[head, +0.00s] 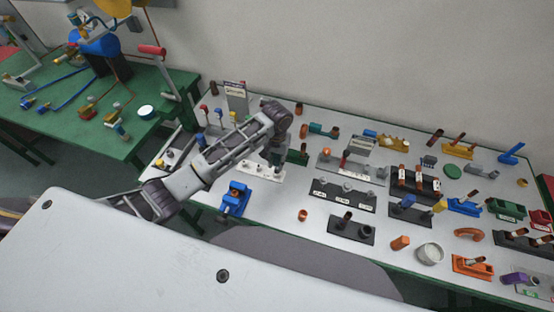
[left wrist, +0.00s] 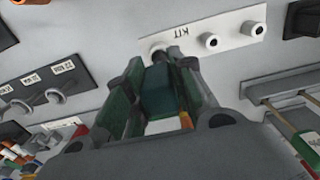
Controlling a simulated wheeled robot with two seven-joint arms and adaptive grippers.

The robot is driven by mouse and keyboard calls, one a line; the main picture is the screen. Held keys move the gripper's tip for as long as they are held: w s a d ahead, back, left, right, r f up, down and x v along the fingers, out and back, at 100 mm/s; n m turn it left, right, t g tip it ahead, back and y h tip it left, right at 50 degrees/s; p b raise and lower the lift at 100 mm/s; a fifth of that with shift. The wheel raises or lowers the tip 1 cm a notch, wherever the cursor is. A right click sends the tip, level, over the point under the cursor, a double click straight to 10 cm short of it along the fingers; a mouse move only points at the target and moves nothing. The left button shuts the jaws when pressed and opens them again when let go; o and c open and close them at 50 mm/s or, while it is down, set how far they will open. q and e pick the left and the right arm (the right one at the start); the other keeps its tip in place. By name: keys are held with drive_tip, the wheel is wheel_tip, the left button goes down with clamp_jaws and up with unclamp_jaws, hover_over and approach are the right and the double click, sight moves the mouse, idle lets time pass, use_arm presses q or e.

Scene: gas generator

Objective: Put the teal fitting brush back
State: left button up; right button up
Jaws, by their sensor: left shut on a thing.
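The teal fitting brush (left wrist: 158,92) is between the fingers of my left gripper (left wrist: 165,75) in the left wrist view, its block-shaped teal part showing. In the head view the left gripper (head: 276,158) is over the back of the bench, at the white rack labelled KIT (head: 262,173). The rack also shows in the left wrist view (left wrist: 190,40), with white round sockets just beyond the fingertips. The brush's far end is hidden by the fingers, so I cannot tell whether it touches the rack. My right gripper is not in view.
The white bench (head: 330,215) carries several fitting racks. A black rack (head: 343,194) and a grey plate (head: 350,166) lie right of the gripper. A blue clamp-like part (head: 235,199) stands in front. A green table (head: 90,100) is at the left.

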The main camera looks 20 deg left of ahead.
use_arm(q)
drive_tip(key=shift+f, duration=1.15)
drive_tip(key=o, duration=1)
drive_tip(key=shift+c, duration=0.2)
drive_tip(key=shift+r, duration=0.1)
drive_tip(key=shift+r, duration=5.9)
